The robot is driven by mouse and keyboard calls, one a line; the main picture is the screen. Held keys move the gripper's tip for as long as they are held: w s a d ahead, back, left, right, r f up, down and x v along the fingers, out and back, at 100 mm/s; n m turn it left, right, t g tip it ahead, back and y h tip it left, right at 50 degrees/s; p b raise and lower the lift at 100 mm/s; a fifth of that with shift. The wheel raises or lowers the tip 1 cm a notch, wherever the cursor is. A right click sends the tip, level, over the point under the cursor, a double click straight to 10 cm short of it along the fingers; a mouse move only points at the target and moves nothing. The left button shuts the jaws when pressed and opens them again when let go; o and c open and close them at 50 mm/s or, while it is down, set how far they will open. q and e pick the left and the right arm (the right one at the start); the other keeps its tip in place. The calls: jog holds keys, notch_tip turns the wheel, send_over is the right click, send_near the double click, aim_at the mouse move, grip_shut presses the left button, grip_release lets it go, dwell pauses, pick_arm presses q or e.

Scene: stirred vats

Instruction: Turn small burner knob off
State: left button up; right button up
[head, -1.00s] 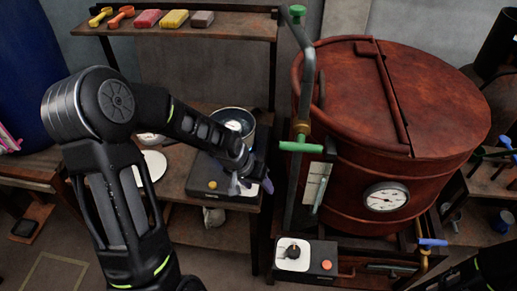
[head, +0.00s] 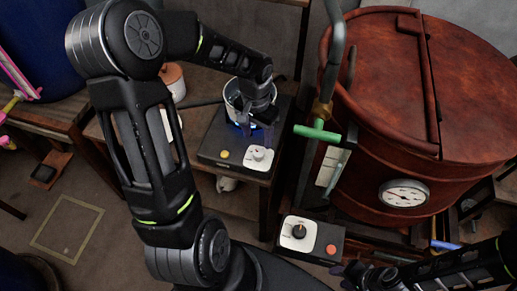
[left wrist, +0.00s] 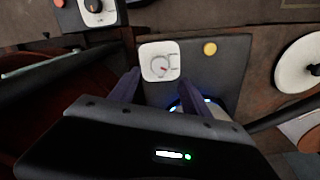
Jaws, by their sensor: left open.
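The small burner (head: 222,142) is a black box with a yellow button and a white plate carrying a knob (head: 258,154). A metal pot (head: 234,100) stands on it, with blue glow at its base. In the left wrist view the knob (left wrist: 161,66) shows uncovered with a red mark, beyond the fingertips. My left gripper (head: 262,122) is open and empty, over the pot's near right side and behind the knob. Its spread fingers (left wrist: 155,88) show in the left wrist view, apart from the knob. My right gripper (head: 360,274) is at the lower right; its jaw state is unclear.
A second control box (head: 311,239) with a black knob and red button sits in front of the large red-brown vat (head: 480,90). A green-handled pipe (head: 318,132) stands between burner and vat. A white lidded container (head: 171,84) is left of the pot.

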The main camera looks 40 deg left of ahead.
aim_at(258, 152)
pick_arm(q)
notch_tip(258, 152, down, 8)
jog(key=shift+d+r, duration=0.1)
jog(key=shift+r, duration=0.15)
jog(key=shift+c, duration=0.3)
grip_shut()
dwell(0.3)
